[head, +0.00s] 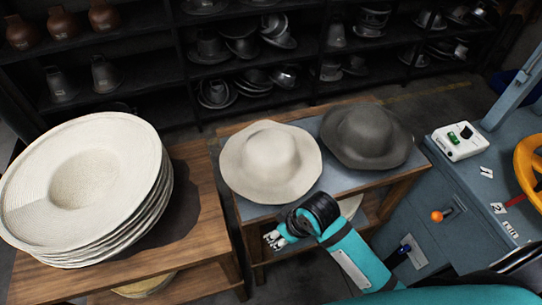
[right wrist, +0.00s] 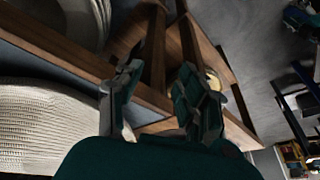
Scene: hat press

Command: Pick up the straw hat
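A cream straw hat (head: 270,160) with a wide wavy brim lies crown up on the grey-topped middle table (head: 322,182). A stack of woven straw hats (head: 85,185) stands on the wooden table at left. My right gripper (head: 274,240) is below the cream hat's near brim in the head view, past the table's front edge and apart from the hat. In the right wrist view its two fingers (right wrist: 160,72) are spread with nothing between them. A pale woven surface (right wrist: 45,125) shows at left there. My left gripper is not in view.
A dark grey hat (head: 367,136) lies right of the cream hat. A blue-grey machine (head: 415,200) with a white switch box (head: 458,141), an orange-knobbed lever (head: 438,216) and a yellow wheel (head: 530,165) stands at right. Dark shelves (head: 150,75) of metal hat forms line the back.

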